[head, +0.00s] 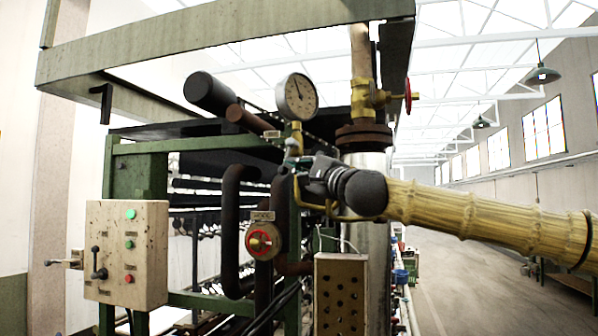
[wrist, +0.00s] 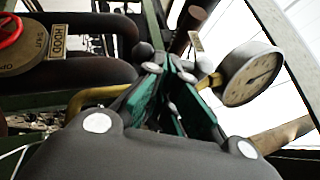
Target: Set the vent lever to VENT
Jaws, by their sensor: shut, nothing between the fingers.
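My gripper (head: 287,168) is at the end of my arm, just below the pressure gauge (head: 295,97). In the wrist view its green-padded fingers (wrist: 160,66) are closed together and empty. A dark round knob (wrist: 143,52) shows right by the fingertips and may be the end of the vent lever; contact cannot be told. In the head view a small pale knob (head: 292,146) sits just above the fingertips under the gauge. A small label plate (head: 271,134) is nearby, also in the wrist view (wrist: 196,42), but its words are unreadable. The lever's setting cannot be told.
A red-rimmed valve (head: 262,240) labelled HOOD is below left, beside thick dark pipes (head: 232,225). A control box (head: 126,254) with buttons and a black lever (head: 98,264) stands at left. A brass valve with red handwheel (head: 408,95) is above. The aisle (head: 470,275) at right is open.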

